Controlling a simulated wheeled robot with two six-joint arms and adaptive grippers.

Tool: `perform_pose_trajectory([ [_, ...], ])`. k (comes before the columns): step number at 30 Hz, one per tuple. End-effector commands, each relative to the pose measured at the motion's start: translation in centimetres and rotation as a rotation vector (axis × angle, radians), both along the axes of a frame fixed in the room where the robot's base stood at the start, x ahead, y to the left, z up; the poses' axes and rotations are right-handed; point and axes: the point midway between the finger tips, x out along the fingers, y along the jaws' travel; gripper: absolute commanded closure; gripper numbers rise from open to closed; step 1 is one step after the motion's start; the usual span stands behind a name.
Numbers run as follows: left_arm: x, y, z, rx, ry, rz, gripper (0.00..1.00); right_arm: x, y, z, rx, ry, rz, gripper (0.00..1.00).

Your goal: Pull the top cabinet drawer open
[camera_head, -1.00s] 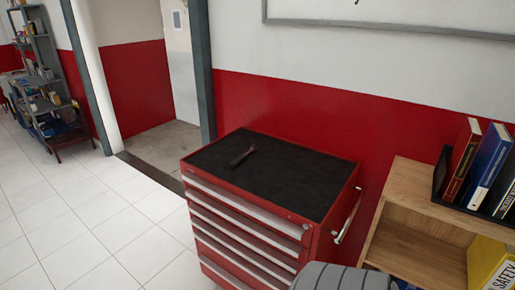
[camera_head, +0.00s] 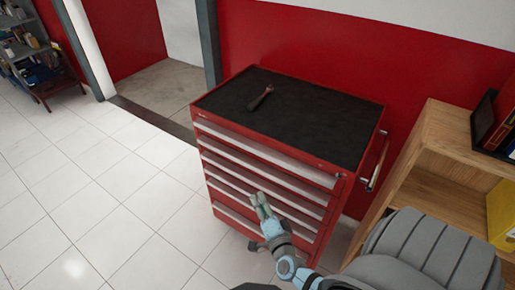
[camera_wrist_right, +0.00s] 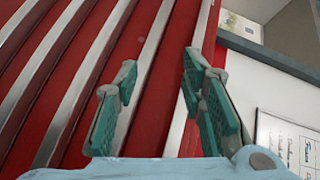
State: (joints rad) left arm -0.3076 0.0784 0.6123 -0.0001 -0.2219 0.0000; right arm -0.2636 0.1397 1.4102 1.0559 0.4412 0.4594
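The red tool cabinet (camera_head: 378,118) has several drawers, each with a long silver handle strip. The top drawer (camera_head: 265,150) sits just below the black top and looks shut. My right gripper (camera_head: 258,200) is in front of the lower drawers, below the top drawer's strip. In the right wrist view, my right gripper (camera_wrist_right: 160,85) has its two teal-padded fingers apart with nothing between them. Silver strips and red drawer fronts (camera_wrist_right: 140,85) lie beyond the fingers. I cannot tell whether a finger touches the cabinet. My left gripper is not in view.
A wrench-like tool (camera_head: 261,97) lies on the cabinet's black top. A side handle (camera_head: 377,163) sticks out at the cabinet's right. A wooden shelf (camera_head: 440,135) stands close on the right. The tiled floor (camera_head: 100,195) at the left is clear.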

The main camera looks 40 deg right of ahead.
Motion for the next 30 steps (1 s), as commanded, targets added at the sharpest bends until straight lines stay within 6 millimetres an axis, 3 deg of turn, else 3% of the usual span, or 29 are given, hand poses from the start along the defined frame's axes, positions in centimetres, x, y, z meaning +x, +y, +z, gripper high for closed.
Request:
perform_pose_trajectory([
  [1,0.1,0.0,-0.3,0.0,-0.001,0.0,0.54,0.5,-1.1,2.7,0.093,-0.114,-0.065,0.63],
  [2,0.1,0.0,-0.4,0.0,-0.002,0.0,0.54,0.8,-1.7,4.0,0.141,-0.17,-0.097,0.63],
  [5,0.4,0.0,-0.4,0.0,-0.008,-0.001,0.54,1.5,-2.9,5.9,0.22,-0.252,-0.144,0.63],
  [19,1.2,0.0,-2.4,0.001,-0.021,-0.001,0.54,11.7,-8.1,5.6,0.218,-0.248,-0.141,0.63],
  [24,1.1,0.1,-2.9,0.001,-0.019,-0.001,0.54,13.3,-9.0,5.7,0.218,-0.246,-0.141,0.63],
  [30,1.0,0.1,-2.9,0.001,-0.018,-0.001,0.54,13.7,-9.2,5.8,0.219,-0.245,-0.14,0.63],
])
